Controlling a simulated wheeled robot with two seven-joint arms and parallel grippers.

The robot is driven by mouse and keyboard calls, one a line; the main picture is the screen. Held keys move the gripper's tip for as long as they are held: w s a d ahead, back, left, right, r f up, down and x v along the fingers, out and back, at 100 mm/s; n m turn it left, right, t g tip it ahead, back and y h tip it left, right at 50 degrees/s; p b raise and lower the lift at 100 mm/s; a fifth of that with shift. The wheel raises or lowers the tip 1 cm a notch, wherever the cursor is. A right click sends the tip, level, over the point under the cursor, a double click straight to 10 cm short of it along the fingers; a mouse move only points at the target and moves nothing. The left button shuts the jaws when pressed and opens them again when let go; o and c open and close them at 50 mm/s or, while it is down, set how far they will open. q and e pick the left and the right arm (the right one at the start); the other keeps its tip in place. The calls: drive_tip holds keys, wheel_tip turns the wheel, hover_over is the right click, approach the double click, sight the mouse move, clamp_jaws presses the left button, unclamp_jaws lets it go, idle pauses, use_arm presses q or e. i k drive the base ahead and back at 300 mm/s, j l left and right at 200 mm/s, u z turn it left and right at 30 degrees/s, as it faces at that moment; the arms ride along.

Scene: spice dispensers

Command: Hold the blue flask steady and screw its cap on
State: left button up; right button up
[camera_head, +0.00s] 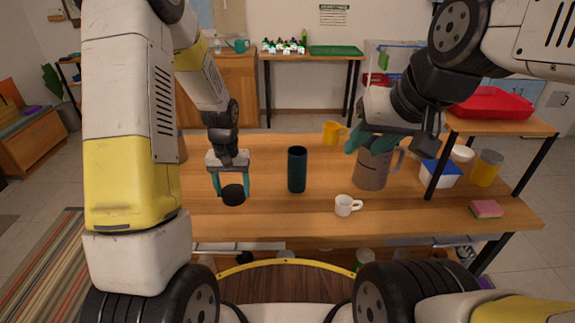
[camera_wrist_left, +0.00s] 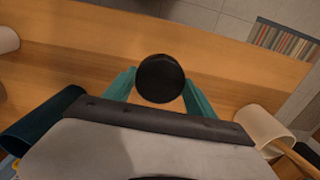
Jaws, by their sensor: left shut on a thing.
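The blue flask (camera_head: 297,172), a dark teal cylinder, stands upright on the wooden table near its middle. It also shows at the lower left of the left wrist view (camera_wrist_left: 42,128). The black round cap (camera_head: 233,194) is between the teal fingers of my left gripper (camera_head: 233,188), left of the flask and apart from it. In the left wrist view the cap (camera_wrist_left: 160,78) sits between both fingertips. My right gripper (camera_head: 370,143) is at the top of a grey-brown pitcher, right of the flask. Its fingers overlap the pitcher in view, so its opening is unclear.
The grey-brown pitcher (camera_head: 371,173) and a white mug (camera_head: 346,205) stand right of the flask. A yellow mug (camera_head: 332,131) is behind. A beige container (camera_wrist_left: 262,127) shows in the left wrist view. A raised shelf (camera_head: 500,125) bounds the right side.

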sight(297, 170)
drive_tip(key=z, duration=1.4)
drive_tip(key=k+j, duration=0.25)
drive_tip(key=j, duration=0.15)
drive_tip(key=k+j, duration=0.2)
drive_tip(key=j, duration=0.2)
drive_tip(key=k+j, duration=0.25)
drive_tip(key=j, duration=0.15)
drive_tip(key=k+j, duration=0.25)
drive_tip(key=j, duration=0.15)
drive_tip(key=z, duration=0.05)
